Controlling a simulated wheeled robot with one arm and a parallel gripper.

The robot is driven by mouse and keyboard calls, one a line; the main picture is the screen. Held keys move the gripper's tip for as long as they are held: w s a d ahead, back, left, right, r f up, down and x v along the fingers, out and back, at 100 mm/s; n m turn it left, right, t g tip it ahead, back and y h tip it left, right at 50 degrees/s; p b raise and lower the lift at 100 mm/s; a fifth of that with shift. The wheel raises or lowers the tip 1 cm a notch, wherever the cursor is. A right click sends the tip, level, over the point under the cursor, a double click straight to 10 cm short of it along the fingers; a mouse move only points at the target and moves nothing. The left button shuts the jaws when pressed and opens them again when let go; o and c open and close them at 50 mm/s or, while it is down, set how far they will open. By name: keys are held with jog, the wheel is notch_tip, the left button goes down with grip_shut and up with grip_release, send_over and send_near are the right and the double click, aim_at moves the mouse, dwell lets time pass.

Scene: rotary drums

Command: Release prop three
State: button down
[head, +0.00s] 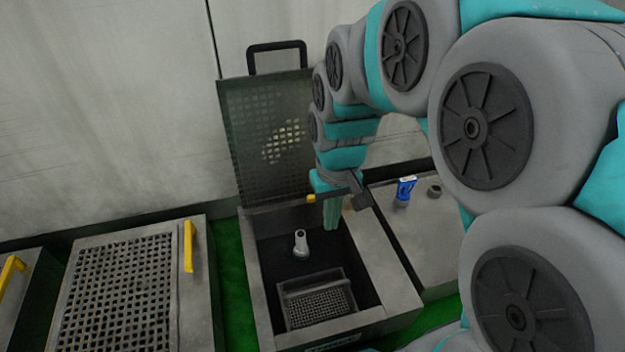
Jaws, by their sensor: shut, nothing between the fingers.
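A grey box (268,296) stands in the middle with its perforated lid (248,130) raised upright at the back. The lid has a black handle (277,46) on top. My gripper (331,224) points down over the back right of the box opening, and its fingers look shut and empty. A dark bar with a yellow end (313,198) crosses close to my gripper; I cannot tell whether it touches it. A pale, round-topped peg (300,243) stands inside the box, left of and below my gripper. No part is clearly marked as prop three.
Inside the box, a small mesh basket (318,304) sits at the front. To the left is a closed grated box (185,330) with a yellow handle (188,246). To the right, a grey surface (425,235) bears a blue item (405,188) and a dark ring (434,191). My arm fills the right.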

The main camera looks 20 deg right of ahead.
jog(key=w+d+f+t+b, duration=0.1)
jog(key=w+d+f+b, duration=0.1)
jog(key=w+f, duration=0.4)
jog(key=w+d+f+t+b, duration=0.1)
jog(key=w+f, duration=0.5)
jog(key=w, duration=0.8)
jog(key=w+d+f+t+b, duration=0.1)
jog(key=w+d+f+b, duration=0.3)
jog(key=w, duration=0.7)
notch_tip(320, 180, down, 2)
jog(key=shift+d+f+t, duration=0.25)
jog(key=shift+d+t, duration=0.15)
jog(key=shift+d, duration=0.15)
jog(key=shift+f, duration=0.1)
jog(key=b+x, duration=0.1)
jog(key=x, duration=0.8)
jog(key=shift+f, duration=0.4)
jog(key=shift+w, duration=0.1)
